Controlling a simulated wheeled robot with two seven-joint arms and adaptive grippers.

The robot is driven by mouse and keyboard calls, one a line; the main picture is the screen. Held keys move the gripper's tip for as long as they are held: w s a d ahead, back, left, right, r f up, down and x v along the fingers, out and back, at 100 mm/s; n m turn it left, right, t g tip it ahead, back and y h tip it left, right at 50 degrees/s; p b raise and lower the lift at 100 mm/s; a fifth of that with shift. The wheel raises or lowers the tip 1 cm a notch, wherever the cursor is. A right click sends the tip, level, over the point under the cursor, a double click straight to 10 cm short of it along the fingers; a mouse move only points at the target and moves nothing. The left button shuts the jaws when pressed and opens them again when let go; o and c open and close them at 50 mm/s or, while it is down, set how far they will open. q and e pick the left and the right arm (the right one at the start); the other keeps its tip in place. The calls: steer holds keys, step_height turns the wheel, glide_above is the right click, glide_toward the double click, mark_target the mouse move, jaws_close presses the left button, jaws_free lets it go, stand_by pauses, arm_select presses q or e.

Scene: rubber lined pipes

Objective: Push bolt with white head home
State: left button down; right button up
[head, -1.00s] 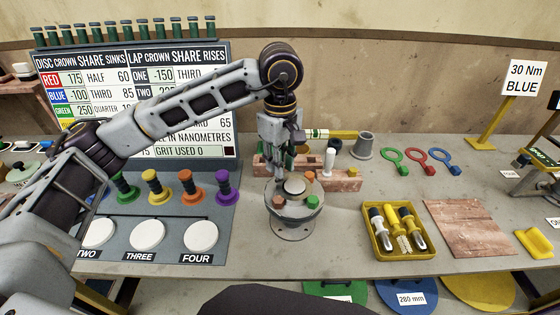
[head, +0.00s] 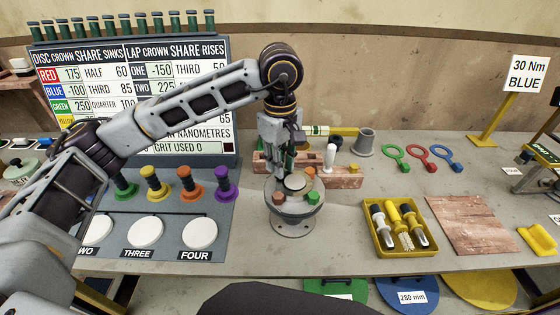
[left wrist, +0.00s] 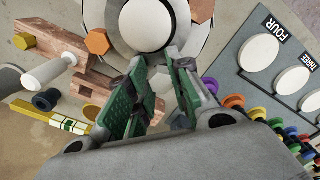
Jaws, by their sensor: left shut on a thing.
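A grey round flanged fixture (head: 292,222) stands on the bench with a pale domed centre (head: 296,182). Around its top sit hex heads: one orange at the front left (head: 278,198), one green (head: 313,198) and one orange at the back right (head: 309,171). My left gripper (head: 280,168) points down at the back left of the top. I cannot make out a white bolt head; that part of the top is covered. My right gripper is not in view.
A brick-coloured block (head: 346,180) with an upright white peg (head: 330,157) stands close behind the fixture. A yellow tray (head: 376,238) of tools lies to the right. Coloured knobs and a grey panel (head: 170,225) are at left. Bench between fixture and tray is clear.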

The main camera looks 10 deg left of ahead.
arm_select(q)
steer(key=shift+f, duration=0.3)
steer(key=c, duration=1.2)
jaws_free()
steer(key=shift+r, duration=0.1)
steer(key=shift+r, duration=3.9)
step_height(320, 180, up, 21)
steer(key=p, duration=2)
steer(key=shift+p, duration=0.35)
steer(key=shift+r+p, duration=0.55)
